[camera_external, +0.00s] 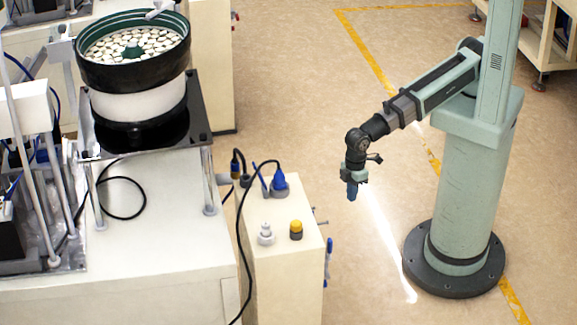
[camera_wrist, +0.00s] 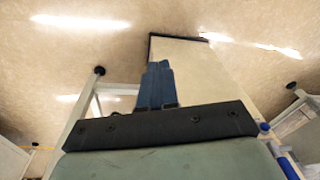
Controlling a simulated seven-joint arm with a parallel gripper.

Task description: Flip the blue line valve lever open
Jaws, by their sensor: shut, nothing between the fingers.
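A slim blue handle (camera_external: 329,249) stands upright against the right side of the cream cabinet; it looks like the valve lever, but its fitting is too small to make out. In the wrist view a blue bar (camera_wrist: 289,167) shows at the lower right, beside the gripper mount, probably the same handle. My gripper (camera_external: 352,193) points down with blue fingers, in the air to the right of the cabinet and higher in the picture than the handle. In the wrist view my gripper (camera_wrist: 158,66) has its fingers together, with nothing held. It is apart from the handle.
The cream cabinet (camera_external: 285,225) carries a blue connector (camera_external: 279,184), a yellow-topped button (camera_external: 296,228) and a white fitting (camera_external: 265,234). A black cable (camera_external: 240,235) hangs over it. A bowl feeder (camera_external: 133,78) stands at left. Open floor (camera_external: 365,275) lies right of the cabinet.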

